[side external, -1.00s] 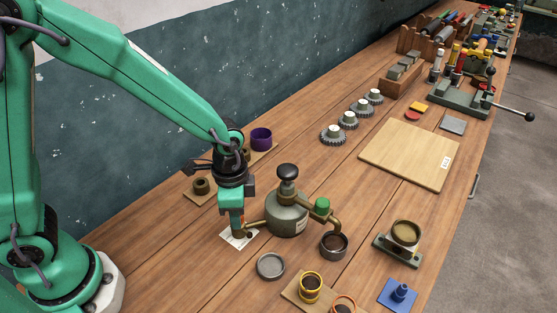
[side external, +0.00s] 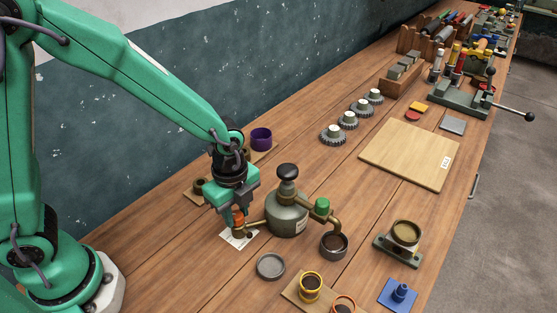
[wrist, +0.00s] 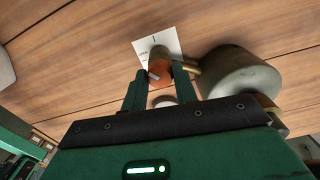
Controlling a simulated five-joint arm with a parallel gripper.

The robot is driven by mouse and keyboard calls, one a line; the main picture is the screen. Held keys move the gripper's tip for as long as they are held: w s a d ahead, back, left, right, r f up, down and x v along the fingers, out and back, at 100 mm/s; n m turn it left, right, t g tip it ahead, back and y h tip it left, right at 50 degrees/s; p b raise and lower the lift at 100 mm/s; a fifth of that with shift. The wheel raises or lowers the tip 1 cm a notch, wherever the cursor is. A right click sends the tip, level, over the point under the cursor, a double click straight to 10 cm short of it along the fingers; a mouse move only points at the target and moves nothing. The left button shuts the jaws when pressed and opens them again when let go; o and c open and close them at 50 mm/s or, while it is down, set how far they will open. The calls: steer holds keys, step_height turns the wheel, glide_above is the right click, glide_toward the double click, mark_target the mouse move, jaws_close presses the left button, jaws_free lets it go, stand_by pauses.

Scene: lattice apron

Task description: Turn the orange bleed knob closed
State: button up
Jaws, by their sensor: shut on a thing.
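The orange bleed knob (side external: 239,216) sits at the end of a brass pipe on the left of the grey pot-shaped vessel (side external: 288,214). My gripper (side external: 239,212) points down over the knob and is shut on it. In the wrist view the orange knob (wrist: 160,62) lies between the two green fingers (wrist: 160,77).
A dark-filled cup (side external: 333,244) stands under the right pipe. A grey round dish (side external: 270,266) lies in front of the vessel. A purple ring (side external: 261,138) stands behind my gripper. A pale board (side external: 410,153) lies farther right.

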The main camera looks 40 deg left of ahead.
mark_target(236, 215)
steer(key=m, duration=0.3)
steer(key=shift+m, duration=2.4)
steer(key=o, duration=1)
steer(key=shift+c, duration=0.2)
steer(key=shift+r, duration=0.1)
steer(key=shift+r, duration=3.85)
